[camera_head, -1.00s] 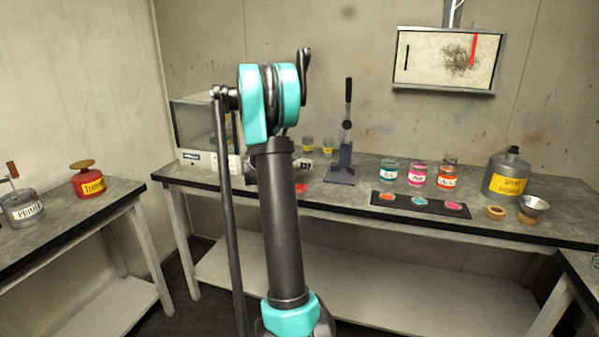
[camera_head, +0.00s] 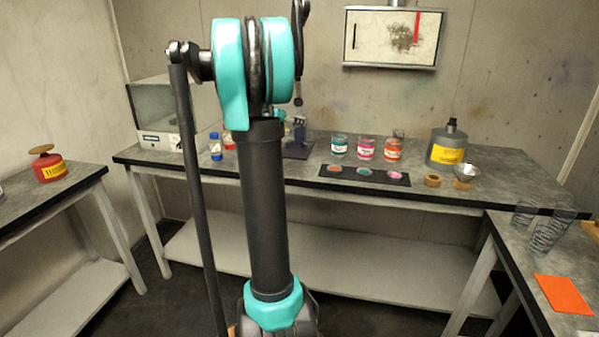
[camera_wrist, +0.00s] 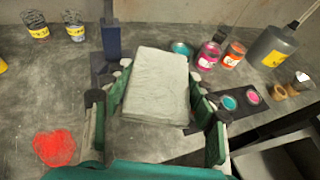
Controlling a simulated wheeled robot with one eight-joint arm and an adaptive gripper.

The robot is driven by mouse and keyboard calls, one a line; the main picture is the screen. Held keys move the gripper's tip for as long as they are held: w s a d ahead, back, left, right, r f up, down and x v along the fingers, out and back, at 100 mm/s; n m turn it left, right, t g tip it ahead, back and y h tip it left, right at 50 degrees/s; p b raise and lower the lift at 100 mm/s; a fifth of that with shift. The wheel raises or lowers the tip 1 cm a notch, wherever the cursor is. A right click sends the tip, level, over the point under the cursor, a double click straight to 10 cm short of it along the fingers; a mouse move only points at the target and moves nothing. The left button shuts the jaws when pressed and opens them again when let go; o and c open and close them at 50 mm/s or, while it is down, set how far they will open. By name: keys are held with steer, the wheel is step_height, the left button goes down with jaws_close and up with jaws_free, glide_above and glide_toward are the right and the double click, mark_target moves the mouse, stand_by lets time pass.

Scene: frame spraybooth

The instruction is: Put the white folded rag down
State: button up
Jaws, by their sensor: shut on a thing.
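The white folded rag (camera_wrist: 157,82) shows in the wrist view as a pale, flat, thick rectangle. My gripper (camera_wrist: 160,98) is shut on it, with green-padded fingers at its left and right sides. The rag is above the grey bench top (camera_wrist: 85,95); I cannot tell how high. In the head view my own arm fills the middle, and both the gripper and the rag are hidden behind it.
A red patch (camera_wrist: 54,148) marks the bench at lower left. Jars of pink (camera_head: 365,148) and orange paint, a dark sample strip (camera_head: 345,178) and a grey jug (camera_head: 447,148) stand to the right. A side table holds an orange sheet (camera_head: 563,294).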

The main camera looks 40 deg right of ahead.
step_height(320, 180, down, 19)
steer(key=shift+f, duration=0.2)
stand_by(0.3)
steer(key=shift+f, duration=0.1)
steer(key=o, duration=1)
steer(key=shift+s+a+r, duration=0.1)
steer(key=shift+a+r, duration=0.15)
steer(key=shift+a, duration=0.05)
steer(key=v, duration=1.1)
steer(key=s+a+f+m+y, duration=0.4)
steer(key=s+a+m, duration=0.3)
steer(key=a, duration=0.4)
steer(key=s+a+f+m+y, duration=0.3)
steer(key=s+a+m+y, duration=0.1)
steer(key=s+a+m, duration=0.3)
steer(key=s+a+f+m+y, duration=0.4)
steer(key=s+a+m, duration=0.3)
steer(key=s+a, duration=0.4)
steer(key=shift+a+f+m+y, duration=0.15)
steer(key=shift+a+y, duration=0.1)
steer(key=shift+a, duration=0.65)
steer(key=shift+a+f+m+y, duration=0.15)
steer(key=shift+a+f+y, duration=0.1)
steer(key=shift+a, duration=0.65)
